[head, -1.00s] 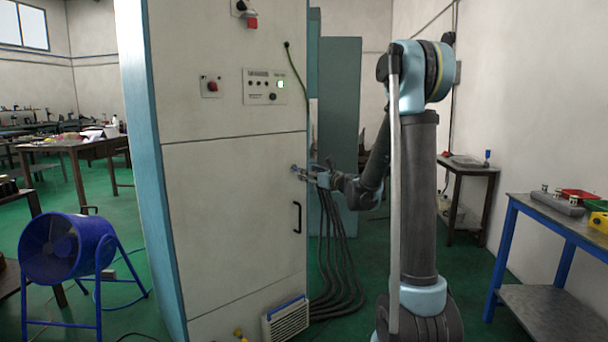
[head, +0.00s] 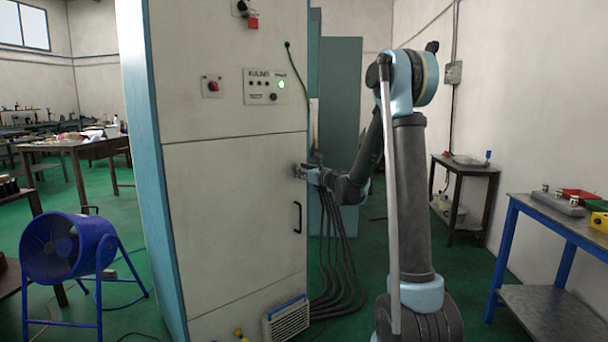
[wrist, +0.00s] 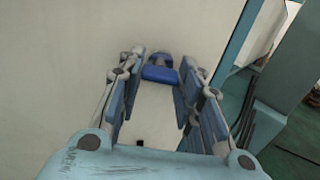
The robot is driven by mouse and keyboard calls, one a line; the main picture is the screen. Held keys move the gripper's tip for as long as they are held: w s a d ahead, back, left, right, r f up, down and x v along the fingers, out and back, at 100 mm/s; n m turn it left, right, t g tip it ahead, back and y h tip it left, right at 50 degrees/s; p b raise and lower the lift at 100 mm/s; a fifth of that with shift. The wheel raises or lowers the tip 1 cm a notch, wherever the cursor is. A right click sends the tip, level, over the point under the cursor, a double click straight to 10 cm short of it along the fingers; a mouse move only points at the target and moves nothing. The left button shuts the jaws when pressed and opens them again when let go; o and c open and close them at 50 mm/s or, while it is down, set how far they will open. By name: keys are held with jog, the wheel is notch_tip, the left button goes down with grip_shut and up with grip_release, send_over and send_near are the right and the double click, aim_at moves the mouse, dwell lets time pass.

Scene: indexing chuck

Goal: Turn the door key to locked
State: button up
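The key (wrist: 160,74) has a broad blue head and a grey part above it. It stands out from the pale cabinet door (head: 232,230) and shows between the far ends of my fingers in the wrist view. My gripper (wrist: 161,82) is open, with one finger on each side of the key head. The gaps beside the head are small, and I cannot tell whether the pads touch it. In the head view my gripper (head: 299,171) is at the door's right edge, above the black handle (head: 297,217). The key is hidden there.
A control panel (head: 265,87) with a green light sits above the door. A blue fan (head: 62,248) stands left, and a blue-framed table (head: 560,225) right.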

jog(key=shift+o, duration=0.2)
jog(key=shift+d+r, duration=0.1)
jog(key=shift+d, duration=0.3)
jog(key=shift+a, duration=0.25)
jog(key=shift+c, duration=0.2)
jog(key=shift+a+n, duration=0.15)
jog(key=shift+n, duration=8.75)
jog(key=shift+s, duration=0.1)
jog(key=o, duration=1.1)
jog(key=shift+c, duration=0.2)
